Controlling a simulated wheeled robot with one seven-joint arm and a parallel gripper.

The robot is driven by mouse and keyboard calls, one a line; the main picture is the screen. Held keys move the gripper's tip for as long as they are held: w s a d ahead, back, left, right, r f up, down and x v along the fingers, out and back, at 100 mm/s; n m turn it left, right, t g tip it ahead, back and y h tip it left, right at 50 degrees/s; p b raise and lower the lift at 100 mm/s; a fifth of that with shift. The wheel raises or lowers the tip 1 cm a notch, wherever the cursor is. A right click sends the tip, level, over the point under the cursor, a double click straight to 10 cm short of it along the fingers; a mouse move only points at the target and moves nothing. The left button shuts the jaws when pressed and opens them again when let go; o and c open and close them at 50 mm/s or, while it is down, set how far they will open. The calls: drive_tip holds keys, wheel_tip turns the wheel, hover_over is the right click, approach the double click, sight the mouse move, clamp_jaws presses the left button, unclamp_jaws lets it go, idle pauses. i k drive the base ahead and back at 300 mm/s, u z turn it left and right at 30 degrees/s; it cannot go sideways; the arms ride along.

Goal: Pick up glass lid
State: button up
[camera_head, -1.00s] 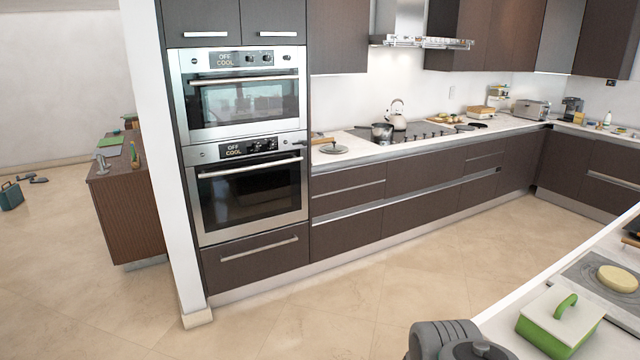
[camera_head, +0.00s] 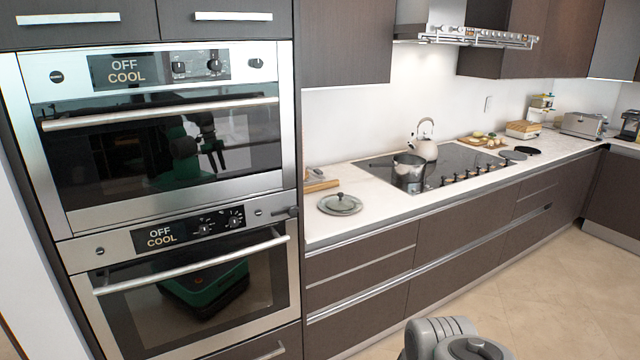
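The glass lid (camera_head: 340,204) lies on the white counter just right of the stacked ovens. It is round, with a grey rim and a small knob on top. A part of my own arm shows at the bottom edge of the head view, well in front of the counter and apart from the lid. My gripper itself is not in view, apart from an unclear reflection of my body in the oven glass.
The upper oven (camera_head: 168,130) and lower oven (camera_head: 190,290) are closed. A wooden board (camera_head: 318,185) lies behind the lid. A pot (camera_head: 409,172) and a kettle (camera_head: 425,142) stand on the cooktop (camera_head: 465,160). The floor (camera_head: 560,290) at right is clear.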

sight(340, 203)
drive_tip(key=i, duration=1.45)
drive_tip(key=z, duration=1.3)
drive_tip(key=i, duration=1.3)
drive_tip(key=u, duration=2.35)
drive_tip(key=i, duration=0.35)
drive_tip(key=u, duration=0.25)
